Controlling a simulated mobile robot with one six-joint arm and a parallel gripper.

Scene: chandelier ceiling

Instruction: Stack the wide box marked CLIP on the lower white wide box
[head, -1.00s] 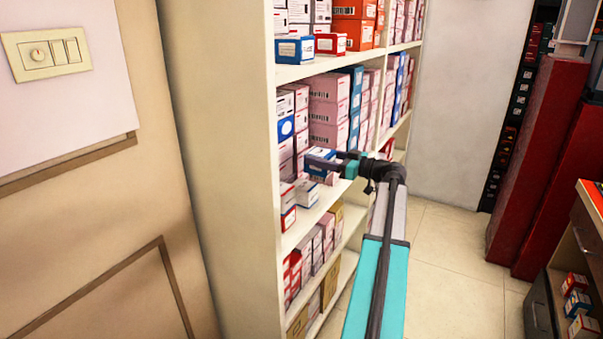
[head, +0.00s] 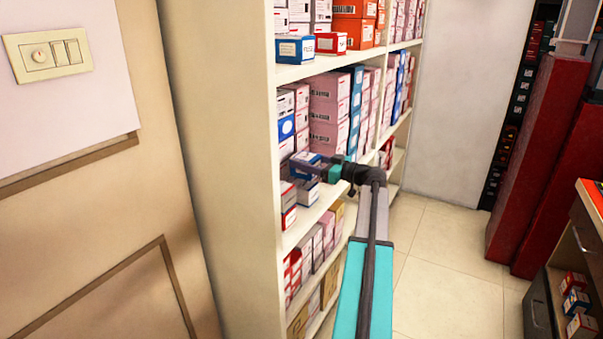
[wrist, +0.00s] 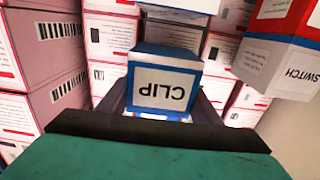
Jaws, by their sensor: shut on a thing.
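The wide box marked CLIP (wrist: 165,88) is white with blue edges; its label reads upside down in the wrist view. My gripper (head: 316,167) is shut on it, with one dark finger on each side. In the head view the held box is partly covered by the gripper and sits at the shelf's near end. The lower white wide box (head: 307,192) shows just below the held box on the same shelf. Whether the two boxes touch, I cannot tell. A white box edge at the top of the wrist view may be the lower box.
A white and red-blue SWITCH box (wrist: 284,58) stands close to one side of the held box. Stacks of pink-white boxes (head: 327,110) fill the shelf behind. The shelf's side panel (head: 225,150) is at left; an upper shelf board (head: 300,72) is above.

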